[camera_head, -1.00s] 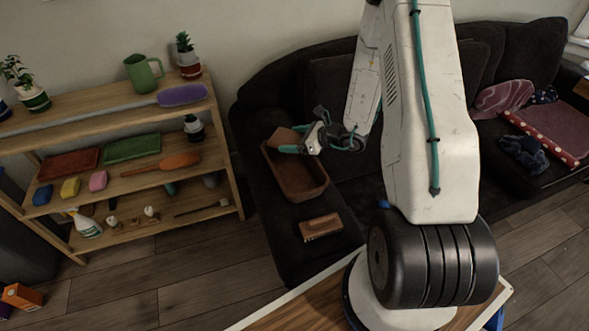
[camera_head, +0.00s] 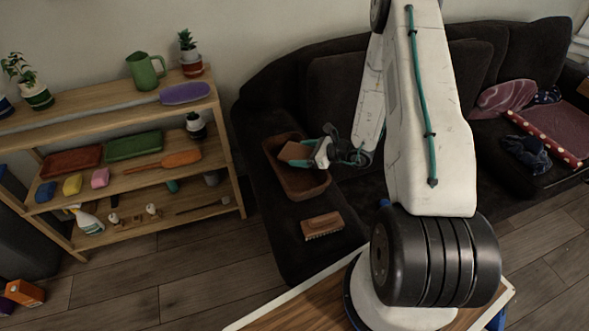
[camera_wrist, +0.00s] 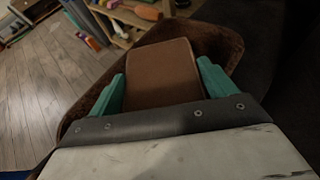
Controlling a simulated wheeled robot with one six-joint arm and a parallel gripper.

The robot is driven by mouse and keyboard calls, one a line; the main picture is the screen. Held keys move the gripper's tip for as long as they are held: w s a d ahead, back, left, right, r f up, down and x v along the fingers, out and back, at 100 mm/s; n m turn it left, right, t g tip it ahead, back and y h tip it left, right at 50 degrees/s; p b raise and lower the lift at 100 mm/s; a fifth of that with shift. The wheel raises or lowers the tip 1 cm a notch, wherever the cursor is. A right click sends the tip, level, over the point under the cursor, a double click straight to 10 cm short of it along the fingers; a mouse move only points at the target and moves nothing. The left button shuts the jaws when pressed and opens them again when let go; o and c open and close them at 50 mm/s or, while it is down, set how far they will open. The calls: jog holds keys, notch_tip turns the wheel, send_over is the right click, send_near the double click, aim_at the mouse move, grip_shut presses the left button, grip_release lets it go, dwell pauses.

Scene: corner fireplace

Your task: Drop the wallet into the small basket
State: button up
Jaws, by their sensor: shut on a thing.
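The brown wallet (camera_head: 293,152) is held between the teal fingers of my gripper (camera_head: 308,156). In the wrist view the wallet (camera_wrist: 162,72) sits flat between the two fingertips of the gripper (camera_wrist: 160,88). The small basket (camera_head: 318,183) is brown and stands on the dark sofa seat. The wallet is over the basket's opening; its far rim also shows in the wrist view (camera_wrist: 222,42). I cannot tell exactly how high the wallet is above the basket floor. Part of the basket's inside is hidden by the wallet and gripper.
A wooden brush (camera_head: 322,226) lies on the sofa in front of the basket. A wooden shelf (camera_head: 236,180) with pots, trays and bottles stands to the left. Cloths (camera_head: 525,150) lie on the sofa at the right. Floor is clear between shelf and sofa.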

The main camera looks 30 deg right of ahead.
jog(key=o, duration=0.9)
jog(key=shift+d, duration=0.1)
jog(key=v, duration=0.7)
jog(key=shift+s+d+r, duration=0.1)
jog(key=shift+s+r, duration=0.1)
jog(key=shift+s, duration=0.1)
